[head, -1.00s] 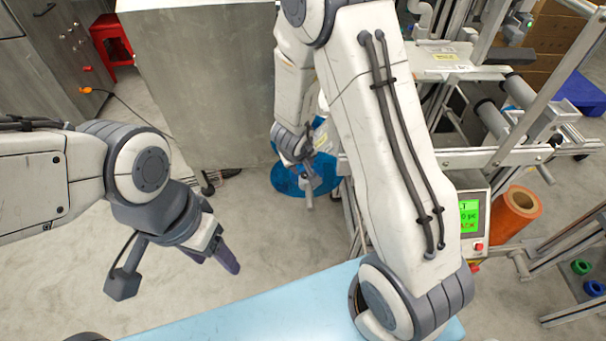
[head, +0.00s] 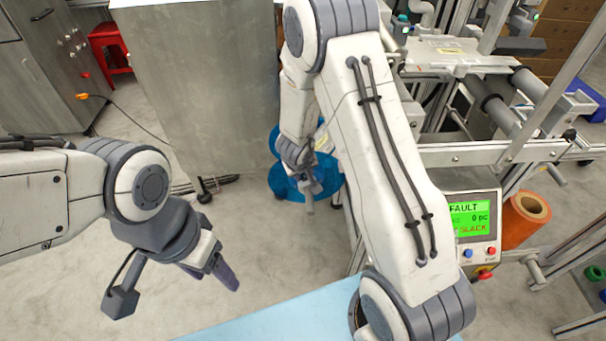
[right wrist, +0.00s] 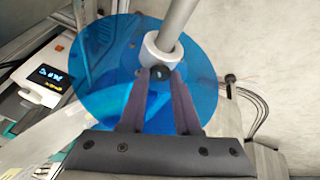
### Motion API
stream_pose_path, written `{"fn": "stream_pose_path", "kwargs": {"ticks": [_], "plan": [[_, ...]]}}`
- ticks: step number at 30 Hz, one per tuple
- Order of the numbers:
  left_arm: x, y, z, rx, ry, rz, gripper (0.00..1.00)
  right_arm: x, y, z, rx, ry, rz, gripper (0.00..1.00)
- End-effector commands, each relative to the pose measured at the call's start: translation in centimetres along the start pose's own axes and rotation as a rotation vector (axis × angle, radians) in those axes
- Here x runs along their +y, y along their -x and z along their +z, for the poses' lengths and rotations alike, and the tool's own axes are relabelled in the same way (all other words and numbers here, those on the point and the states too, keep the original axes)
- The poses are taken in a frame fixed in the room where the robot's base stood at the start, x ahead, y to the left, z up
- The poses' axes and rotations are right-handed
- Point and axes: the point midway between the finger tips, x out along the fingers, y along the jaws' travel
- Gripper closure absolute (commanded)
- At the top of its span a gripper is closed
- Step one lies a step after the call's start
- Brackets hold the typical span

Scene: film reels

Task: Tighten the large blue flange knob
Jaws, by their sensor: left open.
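The large blue flange (right wrist: 100,75) is a translucent disc on a grey shaft (right wrist: 178,22) in the right wrist view. It also shows in the head view (head: 283,185), partly behind my right arm. A pale collar with a small black knob (right wrist: 159,74) sits at its middle. My right gripper (right wrist: 160,76) has its two purple fingertips on either side of the knob, with no clear gap; in the head view the gripper (head: 310,190) is in front of the disc. My left gripper (head: 228,277) is open and empty above the floor, away from the flange.
A machine display (head: 468,218) reads FAULT, 0 pc and SLACK. An orange roll (head: 520,225) stands beside it. A grey cabinet (head: 195,90) is behind, and a light blue surface (head: 290,318) is in front. Floor around my left gripper is clear.

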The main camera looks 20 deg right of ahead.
Motion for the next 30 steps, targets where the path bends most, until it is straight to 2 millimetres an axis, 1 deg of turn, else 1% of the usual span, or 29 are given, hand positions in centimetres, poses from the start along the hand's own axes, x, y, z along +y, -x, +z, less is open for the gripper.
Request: {"fn": "stream_pose_path", "kwargs": {"ticks": [1, 2, 7, 11, 17, 24, 30], "plan": [[0.0, 0.0, 0.0, 0.000, 0.000, 0.000, 0.38, 0.0, 0.0, 0.0, 0.000, 0.000, 0.000, 0.98], [0.0, 0.0, 0.0, 0.000, 0.000, 0.000, 0.38, 0.0, 0.0, 0.0, 0.000, 0.000, 0.000, 1.00], [0.0, 0.1, 0.0, 0.000, 0.000, 0.000, 0.38, 0.0, 0.1, 0.0, 0.000, -0.004, 0.002, 1.00], [0.1, 0.8, 0.0, 0.000, 0.000, 0.000, 0.38, 0.0, 0.2, -0.1, -0.001, -0.026, 0.014, 1.00], [0.2, 3.0, -0.2, 0.000, 0.000, 0.000, 0.38, -0.1, 0.5, -0.2, -0.002, -0.113, 0.059, 1.00], [0.5, 6.6, -0.4, 0.000, 0.000, 0.000, 0.38, -0.3, 0.7, -0.2, -0.002, -0.266, 0.136, 1.00], [0.7, 9.1, -0.5, 0.000, 0.000, 0.000, 0.38, -0.4, 0.5, -0.2, -0.002, -0.379, 0.193, 1.00]]}}
